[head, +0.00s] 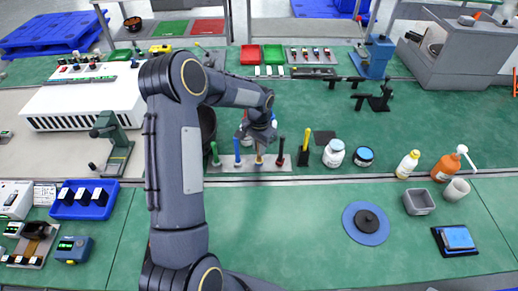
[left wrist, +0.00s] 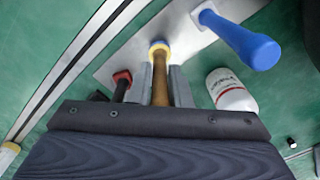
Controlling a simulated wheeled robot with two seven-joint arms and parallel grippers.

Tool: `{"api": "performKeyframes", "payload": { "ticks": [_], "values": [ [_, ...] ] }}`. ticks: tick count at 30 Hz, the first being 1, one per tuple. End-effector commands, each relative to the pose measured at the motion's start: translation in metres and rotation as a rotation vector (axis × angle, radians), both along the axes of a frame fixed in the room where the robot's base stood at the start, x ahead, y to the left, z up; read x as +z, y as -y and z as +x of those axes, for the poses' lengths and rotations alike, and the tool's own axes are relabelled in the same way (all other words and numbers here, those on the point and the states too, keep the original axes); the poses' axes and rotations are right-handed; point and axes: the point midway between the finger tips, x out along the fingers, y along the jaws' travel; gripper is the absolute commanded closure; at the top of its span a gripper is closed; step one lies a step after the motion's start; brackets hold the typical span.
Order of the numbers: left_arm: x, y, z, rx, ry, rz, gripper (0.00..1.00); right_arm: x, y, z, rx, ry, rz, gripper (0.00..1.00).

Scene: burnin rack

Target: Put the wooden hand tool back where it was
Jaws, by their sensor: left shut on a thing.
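My left gripper (head: 260,147) is shut on the wooden hand tool (head: 259,159), over the grey tool plate (head: 228,168). In the left wrist view the brown wooden shaft (left wrist: 160,88) runs between the two grey fingers, with a yellow collar at its far end, by the plate (left wrist: 125,55). Whether that end is seated in the plate or just above it, I cannot tell. A blue-handled tool (head: 237,150) stands to its left and a red-topped tool (head: 281,150) to its right. My right gripper is not in view.
A green-handled tool (head: 215,154) stands at the plate's left end. A black-and-yellow tool (head: 304,152) and a white bottle (head: 334,153) stand to the right. A dark round container (head: 207,123) is behind my arm.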

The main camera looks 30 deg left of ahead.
Motion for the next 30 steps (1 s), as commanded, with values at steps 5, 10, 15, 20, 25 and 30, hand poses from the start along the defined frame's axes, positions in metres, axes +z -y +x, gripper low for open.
{"api": "performKeyframes", "payload": {
  "ticks": [5, 10, 15, 20, 25, 30],
  "values": [
    [0.001, 0.0, 0.0, 0.0, 0.001, 0.0, 1.0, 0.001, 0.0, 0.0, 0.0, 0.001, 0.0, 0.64],
    [-0.001, 0.0, 0.0, 0.0, 0.001, 0.0, 0.75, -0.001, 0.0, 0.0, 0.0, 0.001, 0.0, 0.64],
    [-0.001, 0.0, 0.0, 0.0, 0.001, 0.0, 0.61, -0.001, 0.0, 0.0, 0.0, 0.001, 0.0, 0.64],
    [-0.001, 0.0, 0.0, 0.0, 0.001, 0.0, 0.61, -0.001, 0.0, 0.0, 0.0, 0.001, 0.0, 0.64],
    [0.006, 0.0, 0.001, 0.001, 0.002, 0.001, 0.61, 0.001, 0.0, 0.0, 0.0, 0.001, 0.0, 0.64],
    [0.035, 0.0, 0.001, 0.0, 0.006, 0.001, 0.61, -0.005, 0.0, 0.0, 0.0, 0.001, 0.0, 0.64]
  ]
}}
